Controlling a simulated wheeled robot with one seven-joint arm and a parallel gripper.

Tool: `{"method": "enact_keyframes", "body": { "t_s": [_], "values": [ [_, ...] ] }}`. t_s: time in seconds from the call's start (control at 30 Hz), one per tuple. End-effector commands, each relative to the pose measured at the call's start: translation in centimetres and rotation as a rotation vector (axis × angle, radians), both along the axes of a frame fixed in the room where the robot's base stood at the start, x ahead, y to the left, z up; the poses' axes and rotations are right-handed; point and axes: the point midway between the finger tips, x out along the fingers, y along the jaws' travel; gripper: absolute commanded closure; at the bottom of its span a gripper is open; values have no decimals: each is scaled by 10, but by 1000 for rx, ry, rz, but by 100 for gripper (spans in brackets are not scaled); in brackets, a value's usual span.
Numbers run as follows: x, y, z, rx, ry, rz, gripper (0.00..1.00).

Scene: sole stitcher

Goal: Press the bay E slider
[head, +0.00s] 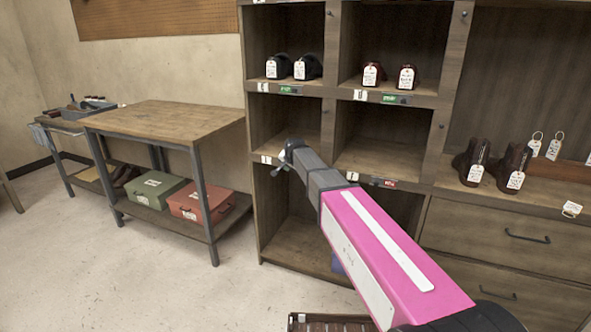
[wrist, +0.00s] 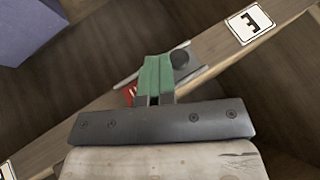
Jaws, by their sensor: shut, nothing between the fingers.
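The bay E label (wrist: 250,22) is a white tag with a black letter on the wooden shelf edge. Beside it in the wrist view is the bay E slider (wrist: 181,59), a grey plate with a dark round knob and a red patch at its other end. My gripper (wrist: 157,62) has its green fingertips together and empty, in front of the plate between knob and red patch, hiding its middle. I cannot tell whether they touch it. In the head view my gripper (head: 279,168) is at the left column's lower shelf edge, hiding the slider there.
Cubbies above hold tagged dark shoes (head: 293,67) and brown shoes (head: 388,76); green sliders (head: 289,90) sit below them. A red slider (head: 384,183) is right of my arm. A workbench (head: 165,118) stands left. A blue box (wrist: 30,25) lies in the space below.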

Motion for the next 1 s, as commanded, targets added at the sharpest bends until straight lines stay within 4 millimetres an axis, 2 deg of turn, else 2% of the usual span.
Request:
{"method": "enact_keyframes", "body": {
  "t_s": [0.43,0.57,0.77,1.0],
  "values": [
    [-1,0,0,5,-3,2,100],
    [-7,-9,-2,4,-3,1,100],
    [-23,-34,-6,3,-1,-2,100],
    [-54,-43,36,3,-4,0,100]
  ]
}}
